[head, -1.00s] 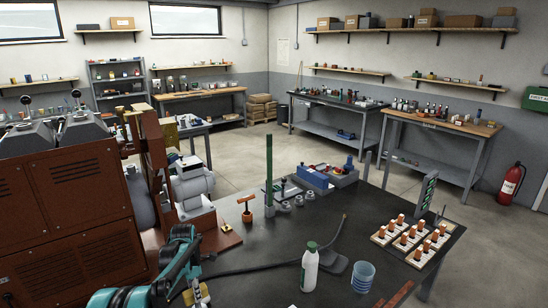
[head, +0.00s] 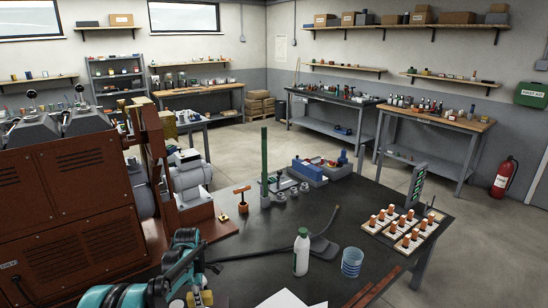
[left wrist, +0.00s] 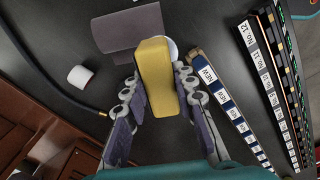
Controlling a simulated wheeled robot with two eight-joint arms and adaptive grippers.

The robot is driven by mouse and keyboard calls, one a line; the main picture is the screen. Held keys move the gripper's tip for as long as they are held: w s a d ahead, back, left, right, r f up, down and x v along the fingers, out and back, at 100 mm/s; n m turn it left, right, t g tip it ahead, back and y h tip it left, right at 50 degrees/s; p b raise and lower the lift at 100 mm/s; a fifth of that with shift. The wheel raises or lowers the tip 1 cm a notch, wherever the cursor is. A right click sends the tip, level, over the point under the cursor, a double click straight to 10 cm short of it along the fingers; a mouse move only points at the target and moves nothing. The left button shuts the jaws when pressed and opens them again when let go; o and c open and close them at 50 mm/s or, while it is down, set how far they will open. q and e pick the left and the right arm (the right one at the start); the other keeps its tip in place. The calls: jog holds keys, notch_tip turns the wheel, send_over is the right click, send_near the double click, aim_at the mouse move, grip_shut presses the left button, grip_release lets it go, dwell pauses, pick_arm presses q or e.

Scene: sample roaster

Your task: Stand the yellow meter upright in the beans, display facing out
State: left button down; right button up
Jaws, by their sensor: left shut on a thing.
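The yellow meter (left wrist: 155,72) is between the fingers of my left gripper (left wrist: 156,105) in the left wrist view. The gripper is shut on it, and its plain yellow side faces the camera. Its display is not visible. In the head view my left gripper (head: 200,297) is at the bottom edge, left of the white bottle, with a bit of yellow showing at it. No beans can be made out in either view. My right gripper is out of view.
A black hose (head: 270,252) lies across the bench (head: 380,232). The brown roaster (head: 65,215) fills the left side. Boards with orange-topped pieces (head: 381,222) sit at the right.

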pick_arm(q)
jog(key=s+d+m, duration=0.3)
jog(key=s+m, duration=0.5)
jog(key=m, duration=0.2)
jog(key=s+d+f+m, duration=0.1)
jog(key=s+d+m, duration=0.3)
jog(key=s+m, duration=0.4)
jog(key=shift+s+m, duration=0.35)
jog(key=shift+m, duration=0.65)
